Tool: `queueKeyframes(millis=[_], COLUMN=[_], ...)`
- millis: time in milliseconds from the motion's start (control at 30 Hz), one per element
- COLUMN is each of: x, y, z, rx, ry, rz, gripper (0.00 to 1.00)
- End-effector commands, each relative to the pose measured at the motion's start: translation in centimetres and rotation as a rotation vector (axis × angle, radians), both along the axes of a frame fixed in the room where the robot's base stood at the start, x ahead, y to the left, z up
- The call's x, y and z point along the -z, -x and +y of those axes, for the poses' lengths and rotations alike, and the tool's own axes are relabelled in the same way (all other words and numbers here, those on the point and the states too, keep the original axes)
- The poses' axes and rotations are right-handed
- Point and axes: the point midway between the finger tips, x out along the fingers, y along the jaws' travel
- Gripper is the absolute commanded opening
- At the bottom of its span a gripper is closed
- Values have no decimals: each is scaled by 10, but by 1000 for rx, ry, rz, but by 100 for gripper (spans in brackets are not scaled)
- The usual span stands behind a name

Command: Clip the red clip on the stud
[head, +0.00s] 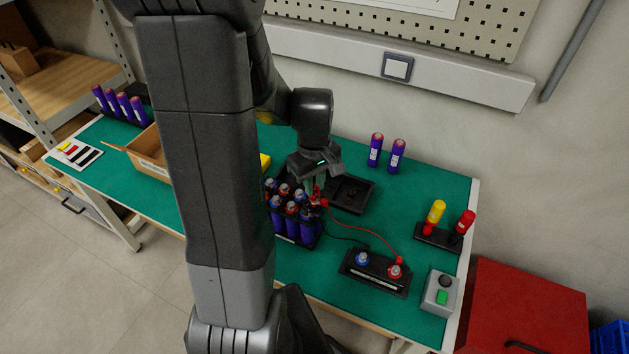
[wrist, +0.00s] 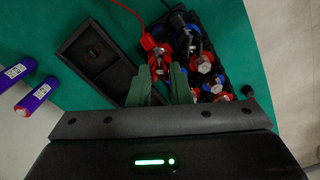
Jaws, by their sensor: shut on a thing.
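The red clip (head: 322,201) is at the right edge of the battery block, with its red wire running right to a terminal board (head: 375,271). In the wrist view the red clip (wrist: 152,45) sits over a red-ringed stud (wrist: 159,68) with a silver top. My gripper (head: 315,185) is over the block's back right part. Its green fingers (wrist: 162,82) are around the clip's near end and shut on it. Whether the clip's jaws grip the stud cannot be told. A black clip (wrist: 178,18) with a black wire is beside it.
The battery block (head: 291,213) has several red and blue terminals. A black tray (head: 350,194) lies right of it. Two purple cells (head: 387,152) stand at the back. A holder with yellow and red tools (head: 440,233) and a green-button box (head: 441,293) are at the right.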

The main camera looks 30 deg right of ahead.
Motion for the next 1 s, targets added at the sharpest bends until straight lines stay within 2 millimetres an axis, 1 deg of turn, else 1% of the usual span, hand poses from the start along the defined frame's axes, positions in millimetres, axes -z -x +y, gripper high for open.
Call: queueKeyframes(millis=[33,100,400,633,667,700,767,1000], x=[6,7,6,11,10,9,9,10], y=[0,0,0,0,0,0,0,0], z=[0,0,0,0,0,0,0,0], rx=[0,0,0,0,0,0,0,0], ry=[0,0,0,0,0,0,0,-1], rz=[1,0,0,0,0,0,0,1], gripper=[1,1,1,1,24,31,43,43])
